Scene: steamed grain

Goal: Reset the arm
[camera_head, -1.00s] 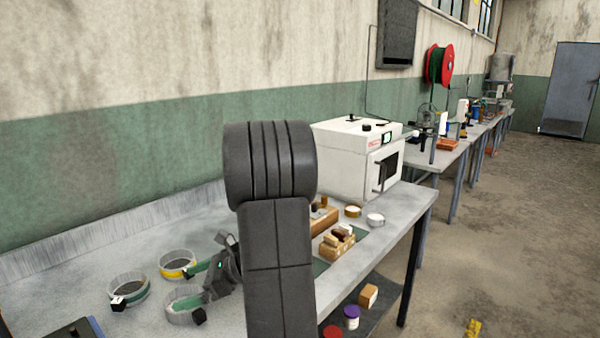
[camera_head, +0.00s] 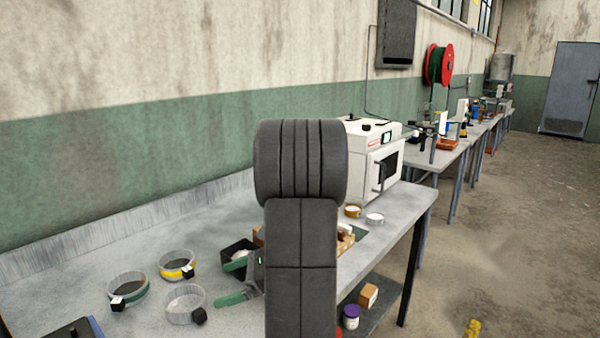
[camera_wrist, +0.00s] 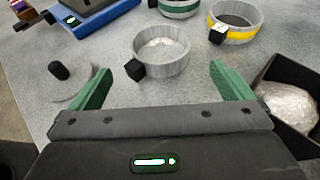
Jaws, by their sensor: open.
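My gripper (camera_wrist: 160,70) is open and empty, its two green fingers spread above the grey bench (camera_head: 80,275). In the head view one green finger of my gripper (camera_head: 237,297) shows left of my arm, and the rest is largely hidden behind the arm. In the wrist view a plain grey ring-shaped dish (camera_wrist: 161,52) with a black knob stands beyond the fingers, apart from them. A black box (camera_wrist: 282,68) holding a silvery lump lies close to the right finger; it also shows in the head view (camera_head: 226,262).
A yellow-banded dish (camera_head: 176,266) and a green-banded dish (camera_head: 128,292) stand left on the bench. A blue device (camera_wrist: 95,15) is at the wrist view's upper left. A white oven (camera_head: 388,150) stands behind my arm; small round tubs (camera_head: 375,219) sit before it.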

